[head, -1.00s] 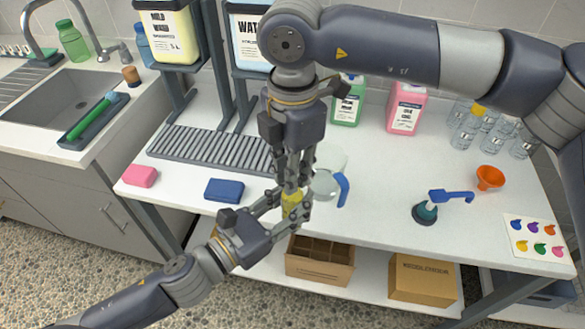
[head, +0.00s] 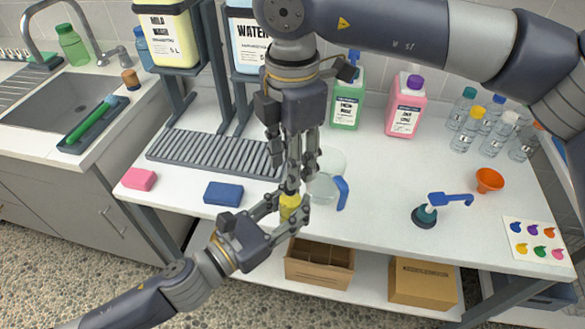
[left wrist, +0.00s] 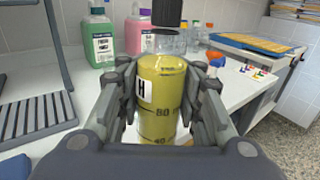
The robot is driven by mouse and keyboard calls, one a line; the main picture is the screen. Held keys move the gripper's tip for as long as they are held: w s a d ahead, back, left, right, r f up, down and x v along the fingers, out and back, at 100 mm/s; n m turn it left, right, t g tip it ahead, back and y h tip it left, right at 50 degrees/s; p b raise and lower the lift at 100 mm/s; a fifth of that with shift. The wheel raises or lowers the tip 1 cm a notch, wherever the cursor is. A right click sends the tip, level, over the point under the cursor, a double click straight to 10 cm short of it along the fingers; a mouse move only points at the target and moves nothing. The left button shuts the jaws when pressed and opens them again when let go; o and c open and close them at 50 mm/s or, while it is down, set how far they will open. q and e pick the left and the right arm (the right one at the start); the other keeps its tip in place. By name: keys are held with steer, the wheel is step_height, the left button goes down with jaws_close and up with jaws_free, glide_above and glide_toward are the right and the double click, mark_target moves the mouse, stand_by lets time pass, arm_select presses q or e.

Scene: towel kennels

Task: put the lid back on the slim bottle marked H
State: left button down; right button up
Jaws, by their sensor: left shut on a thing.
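The slim bottle (left wrist: 160,95) holds yellow liquid and bears a white label with H. It is upright in my left gripper (left wrist: 164,88), which is shut around its body. In the head view my left gripper (head: 287,214) holds the bottle (head: 290,203) just past the bench's front edge. The black lid (left wrist: 167,13) sits at the top of the bottle's neck; its top is cut off, and I cannot tell how firmly it is seated. My right gripper (head: 293,163) points down right above the lid (head: 292,182), its fingers spread and apart from it.
A clear jug with a blue handle (head: 342,193) stands close behind the grippers. A blue sponge (head: 223,193) and a pink sponge (head: 139,179) lie to the left. Green (head: 347,98) and pink (head: 405,108) bottles stand at the back.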

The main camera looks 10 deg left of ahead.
steer(key=shift+s+r, duration=0.1)
steer(key=shift+r, duration=0.35)
steer(key=shift+c, duration=0.3)
